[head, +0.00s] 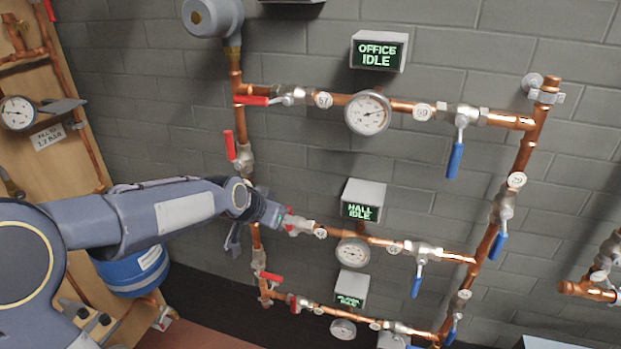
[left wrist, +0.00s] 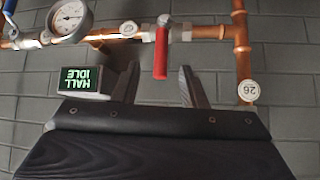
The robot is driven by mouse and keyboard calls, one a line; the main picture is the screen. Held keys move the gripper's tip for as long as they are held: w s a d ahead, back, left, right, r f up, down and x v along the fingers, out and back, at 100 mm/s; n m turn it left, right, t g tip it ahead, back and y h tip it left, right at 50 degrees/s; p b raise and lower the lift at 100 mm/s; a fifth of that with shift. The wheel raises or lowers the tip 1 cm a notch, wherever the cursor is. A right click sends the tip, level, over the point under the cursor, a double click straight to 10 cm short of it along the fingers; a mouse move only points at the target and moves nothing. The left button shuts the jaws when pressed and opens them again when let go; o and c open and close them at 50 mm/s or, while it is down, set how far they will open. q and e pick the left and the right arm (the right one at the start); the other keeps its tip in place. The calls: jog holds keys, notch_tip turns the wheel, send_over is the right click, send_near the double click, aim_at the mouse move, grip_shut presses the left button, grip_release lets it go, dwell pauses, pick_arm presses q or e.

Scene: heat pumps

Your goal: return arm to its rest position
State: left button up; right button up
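My left arm (head: 150,215) reaches in from the left to the left end of the copper hall pipe. In the left wrist view my left gripper (left wrist: 160,75) is open. Its two fingers stand either side of a red valve handle (left wrist: 161,52), with a gap on each side. In the head view the gripper (head: 262,222) partly hides this valve. The hall box (head: 363,200) reads "HALL IDLE"; it shows upside down in the left wrist view (left wrist: 78,76). My right arm and gripper are not in view.
Above is the office pipe with a gauge (head: 368,112), a red handle (head: 252,100) and a blue handle (head: 455,160). A lower pipe has a gauge (head: 343,328). A wooden panel (head: 85,90) and a blue tank (head: 135,272) stand at the left.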

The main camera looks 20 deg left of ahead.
pick_arm(q)
jog(key=s+d+f+n+g+h, duration=0.1)
jog(key=s+n, duration=0.1)
jog(key=s, duration=1.3)
jog(key=s+d+f+n+g+h, duration=0.1)
jog(key=s+d+f+n+g, duration=0.1)
jog(key=s, duration=1.3)
jog(key=shift+d, duration=0.3)
